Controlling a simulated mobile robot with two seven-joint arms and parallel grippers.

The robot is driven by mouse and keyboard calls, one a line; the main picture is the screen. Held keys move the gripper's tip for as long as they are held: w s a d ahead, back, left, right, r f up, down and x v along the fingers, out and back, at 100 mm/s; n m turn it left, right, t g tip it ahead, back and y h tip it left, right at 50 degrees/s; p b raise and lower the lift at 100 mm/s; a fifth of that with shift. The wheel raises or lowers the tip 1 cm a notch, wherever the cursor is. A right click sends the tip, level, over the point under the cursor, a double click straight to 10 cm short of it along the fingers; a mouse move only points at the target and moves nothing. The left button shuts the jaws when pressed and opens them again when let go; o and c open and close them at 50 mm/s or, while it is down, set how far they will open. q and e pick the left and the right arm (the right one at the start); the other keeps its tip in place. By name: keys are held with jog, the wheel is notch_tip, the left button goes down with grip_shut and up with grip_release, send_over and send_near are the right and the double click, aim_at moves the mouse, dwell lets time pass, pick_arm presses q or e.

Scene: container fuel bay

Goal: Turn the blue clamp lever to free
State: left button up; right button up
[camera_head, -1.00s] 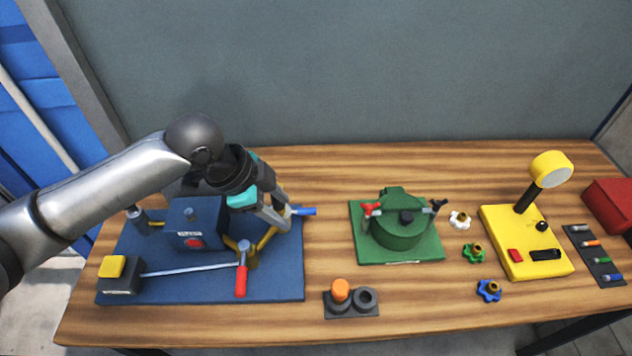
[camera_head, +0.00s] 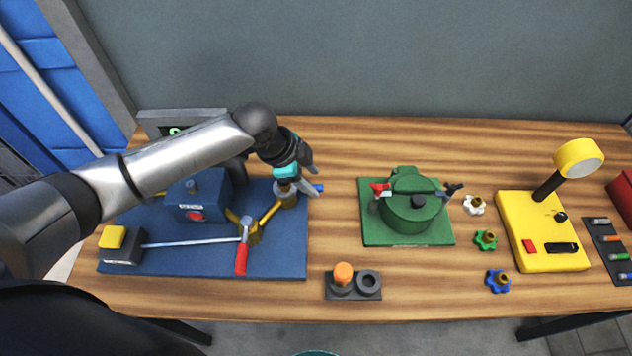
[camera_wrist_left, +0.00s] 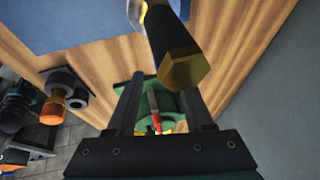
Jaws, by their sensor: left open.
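The blue clamp lever (camera_head: 318,188) sticks out to the right past the back right edge of the blue board (camera_head: 280,285). Its inner end is partly hidden by my gripper. My left gripper (camera_head: 315,183) is open at the lever, its fingers pointing right; whether they touch it, I cannot tell. In the left wrist view the open gripper (camera_wrist_left: 162,95) has nothing seen held between its fingers. A brass hex-ended part (camera_wrist_left: 185,68) with a dark body stands close in front of them. My right gripper is not seen.
The red-handled lever (camera_head: 241,258) and blue box (camera_head: 185,212) share the board. A green pot (camera_head: 408,214) stands right of the lever, with bare wood between. A dark holder (camera_head: 340,292) with an orange plug sits in front. A wall stands behind.

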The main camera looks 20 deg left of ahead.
pick_arm(q)
jog(key=shift+x, duration=1.5)
grip_shut()
dwell(0.4)
